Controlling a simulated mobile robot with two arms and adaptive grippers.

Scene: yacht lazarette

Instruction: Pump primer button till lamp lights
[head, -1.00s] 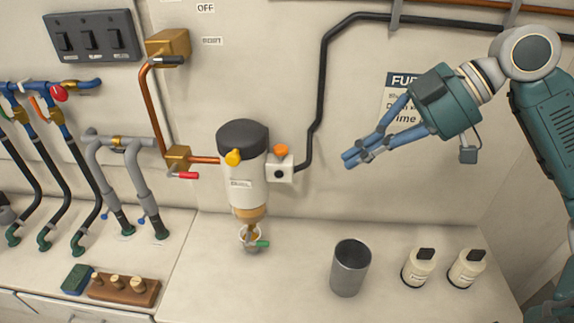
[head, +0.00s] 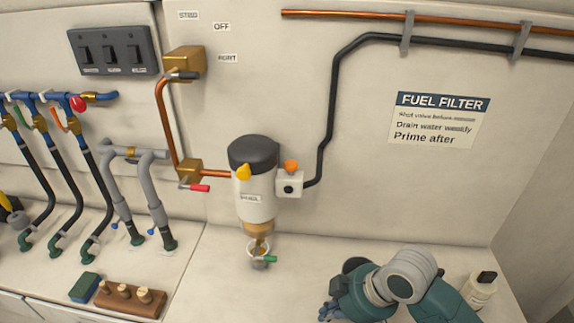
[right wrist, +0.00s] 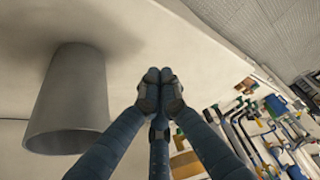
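The fuel filter (head: 253,195) is a white cylinder with a black top and a yellow knob (head: 243,172), mounted on the wall. A small white box (head: 289,183) beside it carries an orange cap (head: 291,166) on top and a dark round spot (head: 288,188) on its face. I cannot tell which part is the primer button or the lamp; nothing looks lit. My right gripper (head: 328,313) is low at the front, right of and below the filter, touching neither. In the right wrist view its fingertips (right wrist: 160,76) are together and empty. My left gripper is out of view.
A cream bottle (head: 481,292) stands at right. Valves and hoses fill the left.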

